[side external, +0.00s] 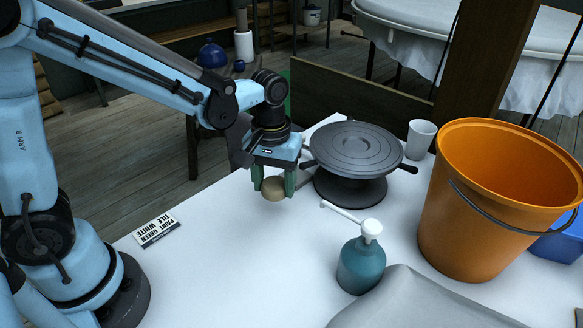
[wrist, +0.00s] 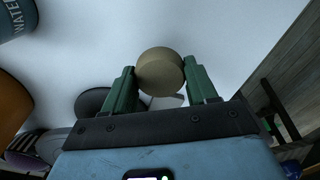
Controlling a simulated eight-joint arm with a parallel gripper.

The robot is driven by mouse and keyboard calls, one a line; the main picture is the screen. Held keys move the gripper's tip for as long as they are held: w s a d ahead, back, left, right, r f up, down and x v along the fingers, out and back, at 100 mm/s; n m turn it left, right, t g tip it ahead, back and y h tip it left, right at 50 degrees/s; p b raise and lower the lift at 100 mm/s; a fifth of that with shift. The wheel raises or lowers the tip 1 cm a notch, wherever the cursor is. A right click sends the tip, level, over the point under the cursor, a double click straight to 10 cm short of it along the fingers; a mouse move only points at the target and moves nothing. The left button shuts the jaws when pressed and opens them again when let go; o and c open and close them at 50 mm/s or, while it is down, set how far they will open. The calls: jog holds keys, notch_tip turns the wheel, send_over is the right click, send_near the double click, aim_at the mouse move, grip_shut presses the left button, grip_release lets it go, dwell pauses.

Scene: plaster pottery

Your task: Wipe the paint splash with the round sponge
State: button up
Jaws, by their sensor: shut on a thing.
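The round sponge (side external: 273,189) is tan and disc-shaped. My gripper (side external: 275,182) is shut on it, with a green finger on either side, and holds it over the white table left of the dark turntable. In the wrist view the sponge (wrist: 160,70) sits between the fingertips of my gripper (wrist: 160,80). From these views I cannot tell whether it touches the table. I see no paint splash in either view; the sponge, gripper and turntable cover parts of the table.
A dark turntable (side external: 366,150) stands close right of my gripper. A teal pump bottle (side external: 361,262) stands in front, beside grey cloth (side external: 425,300). An orange bucket (side external: 470,215) and white cup (side external: 420,139) are right. A printed card (side external: 157,230) lies left. The table between card and bottle is clear.

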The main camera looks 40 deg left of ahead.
jog(key=shift+r, duration=1.2)
jog(key=shift+s, duration=0.1)
